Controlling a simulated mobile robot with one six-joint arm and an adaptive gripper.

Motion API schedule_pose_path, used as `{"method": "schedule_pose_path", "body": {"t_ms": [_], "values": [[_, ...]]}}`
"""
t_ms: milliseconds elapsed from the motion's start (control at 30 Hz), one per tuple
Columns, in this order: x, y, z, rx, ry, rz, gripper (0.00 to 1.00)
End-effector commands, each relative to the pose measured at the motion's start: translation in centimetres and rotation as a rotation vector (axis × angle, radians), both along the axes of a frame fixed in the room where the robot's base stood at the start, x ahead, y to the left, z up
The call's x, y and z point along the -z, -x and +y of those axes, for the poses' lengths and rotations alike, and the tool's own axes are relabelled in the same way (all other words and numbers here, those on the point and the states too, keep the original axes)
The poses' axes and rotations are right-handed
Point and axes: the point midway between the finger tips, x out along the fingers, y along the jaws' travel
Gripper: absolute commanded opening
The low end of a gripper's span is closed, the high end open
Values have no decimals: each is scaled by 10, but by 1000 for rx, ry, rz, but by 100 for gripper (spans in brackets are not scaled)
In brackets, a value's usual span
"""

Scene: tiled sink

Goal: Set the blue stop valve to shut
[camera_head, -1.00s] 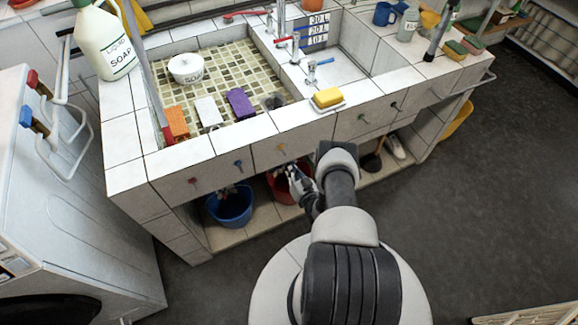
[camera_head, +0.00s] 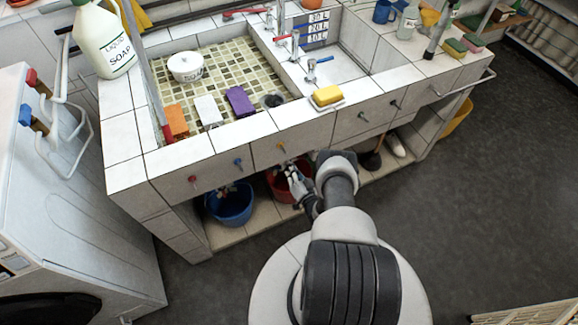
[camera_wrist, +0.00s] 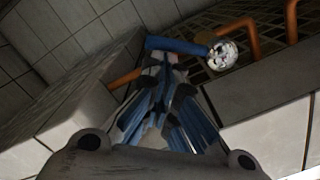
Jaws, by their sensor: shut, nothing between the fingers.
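The blue stop valve shows in the wrist view as a blue lever (camera_wrist: 178,47) beside copper pipework under the sink. My gripper (camera_wrist: 168,68) is shut and empty, with its fingertips close to the lever and overlapping it in the picture. I cannot tell whether they touch it. In the head view my gripper (camera_head: 289,170) reaches under the front edge of the tiled sink (camera_head: 222,172), above the red bucket. The valve cannot be made out there.
Copper pipe (camera_wrist: 126,79) runs beside the fingers, and tiled walls (camera_wrist: 75,60) close in around them. A red bucket (camera_head: 282,190) and a blue bucket (camera_head: 231,207) stand on the low shelf. A white washing machine (camera_head: 85,215) is at left; dark floor is open at right.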

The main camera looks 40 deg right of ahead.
Motion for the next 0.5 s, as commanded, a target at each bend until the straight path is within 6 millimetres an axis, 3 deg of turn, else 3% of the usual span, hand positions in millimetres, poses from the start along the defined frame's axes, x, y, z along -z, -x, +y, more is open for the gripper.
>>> {"method": "schedule_pose_path", "body": {"t_ms": [500], "values": [[8, -1, 2, 0, 3, 1, 0]]}}
